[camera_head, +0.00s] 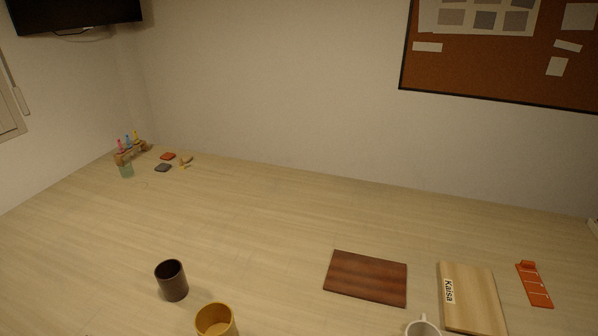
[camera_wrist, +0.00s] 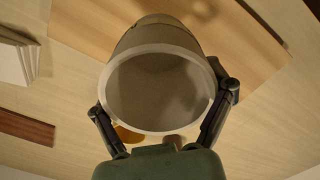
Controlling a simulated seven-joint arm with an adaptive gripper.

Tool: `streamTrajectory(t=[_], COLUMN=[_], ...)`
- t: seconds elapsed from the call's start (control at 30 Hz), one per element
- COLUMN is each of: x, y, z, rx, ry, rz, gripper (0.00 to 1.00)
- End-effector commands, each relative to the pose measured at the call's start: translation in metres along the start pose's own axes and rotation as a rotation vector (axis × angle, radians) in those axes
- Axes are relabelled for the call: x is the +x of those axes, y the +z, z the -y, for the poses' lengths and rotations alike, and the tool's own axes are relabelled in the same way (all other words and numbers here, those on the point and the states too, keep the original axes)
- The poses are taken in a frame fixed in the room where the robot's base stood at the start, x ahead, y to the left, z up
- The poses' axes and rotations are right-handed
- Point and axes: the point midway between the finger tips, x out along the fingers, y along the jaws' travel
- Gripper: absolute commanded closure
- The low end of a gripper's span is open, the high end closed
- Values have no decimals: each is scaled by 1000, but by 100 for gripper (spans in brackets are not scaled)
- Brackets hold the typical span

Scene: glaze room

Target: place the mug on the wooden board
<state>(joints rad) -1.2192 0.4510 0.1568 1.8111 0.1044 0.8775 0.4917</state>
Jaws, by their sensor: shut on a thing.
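My gripper (camera_wrist: 163,102) is shut on a mug (camera_wrist: 155,90) with a pale rim and grey inside, its open mouth facing the wrist camera. No handle shows on it. A brown wooden board (camera_wrist: 245,50) lies behind the mug in the wrist view; contact between them cannot be judged. The head view shows a dark red-brown striped board (camera_head: 366,277) and a pale wooden board (camera_head: 480,300) labelled "Kaisa". A white mug (camera_head: 422,328) is cut off at the bottom edge; I cannot tell whether it is the held one. My gripper is not visible there.
A dark brown cup (camera_head: 172,281) and a yellow mug (camera_head: 215,320) stand at the lower left. An orange strip-like object (camera_head: 534,284) lies right of the pale board. Small items and a wooden rack (camera_head: 132,153) sit at the far left corner. The table's middle is clear.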

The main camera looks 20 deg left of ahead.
Motion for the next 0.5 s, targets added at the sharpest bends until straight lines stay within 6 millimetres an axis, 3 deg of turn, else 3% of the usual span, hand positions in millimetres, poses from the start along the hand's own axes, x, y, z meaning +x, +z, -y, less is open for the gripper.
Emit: streamTrajectory(t=[0.2,0.5], x=[43,66], y=[-30,-44], z=[18,26], rx=[0,1], ry=[1,1], rz=[3,2], gripper=[59,59])
